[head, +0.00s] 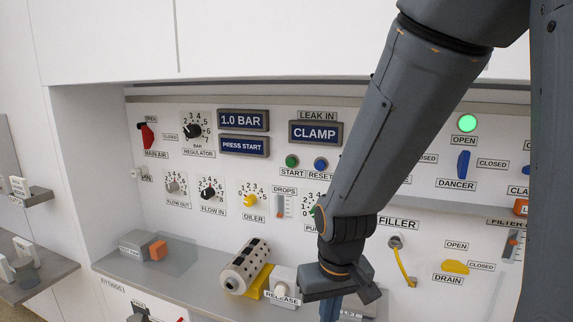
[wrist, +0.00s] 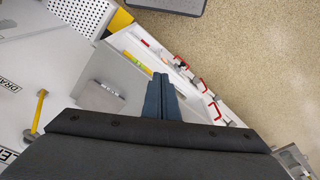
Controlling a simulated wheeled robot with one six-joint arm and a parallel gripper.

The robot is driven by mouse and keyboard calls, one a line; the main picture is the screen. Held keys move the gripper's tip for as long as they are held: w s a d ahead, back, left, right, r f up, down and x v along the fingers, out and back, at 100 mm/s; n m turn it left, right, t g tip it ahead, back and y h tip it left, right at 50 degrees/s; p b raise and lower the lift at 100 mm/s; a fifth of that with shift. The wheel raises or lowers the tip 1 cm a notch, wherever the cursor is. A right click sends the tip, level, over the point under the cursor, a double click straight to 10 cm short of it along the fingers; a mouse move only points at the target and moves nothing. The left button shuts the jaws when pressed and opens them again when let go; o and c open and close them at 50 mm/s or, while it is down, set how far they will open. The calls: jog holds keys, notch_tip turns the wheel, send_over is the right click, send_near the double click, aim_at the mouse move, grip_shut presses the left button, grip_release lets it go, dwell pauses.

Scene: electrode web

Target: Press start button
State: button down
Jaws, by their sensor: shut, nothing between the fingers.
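The green start button (head: 291,161) sits on the white panel in the head view, above a START label and just left of the blue reset button (head: 321,164). A display (head: 244,146) to its left reads PRESS START. My gripper (head: 330,308) is low in front of the panel, below and right of the start button and well apart from it. In the wrist view its blue fingers (wrist: 161,84) are together with nothing between them, over the shelf edge. The start button does not show in the wrist view.
A perforated cylinder (head: 246,266) and a release button (head: 282,288) are left of my gripper. A yellow filler lever (head: 402,262) hangs to its right. My arm covers part of the panel right of the reset button. Red handles (wrist: 211,112) show in the wrist view.

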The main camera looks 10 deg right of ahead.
jog(key=w+r+n+t+b, duration=0.1)
jog(key=w+r+n+t, duration=0.2)
jog(key=w, duration=0.6)
jog(key=w+r+n+t+b, duration=0.2)
jog(key=w+r+n, duration=0.15)
jog(key=w, duration=0.55)
jog(key=w+a+r+n+t+y+b, duration=0.1)
jog(key=w+a+r+n+t+b, duration=0.1)
jog(key=w+r+n+t, duration=0.4)
jog(key=w+r+n, duration=0.3)
jog(key=w+r, duration=0.4)
jog(key=w, duration=0.2)
jog(key=shift+w+a+r+t, duration=0.2)
jog(key=shift+a+t, duration=0.1)
jog(key=shift+a, duration=0.1)
jog(key=p, duration=0.5)
send_near(289, 164)
jog(key=w+a+f, duration=0.3)
jog(key=shift+w+d+p, duration=0.45)
jog(key=shift+w+p, duration=0.05)
jog(key=shift+w, duration=0.15)
jog(key=shift+f, duration=0.1)
jog(key=shift+w+d, duration=0.25)
jog(key=shift+w, duration=0.15)
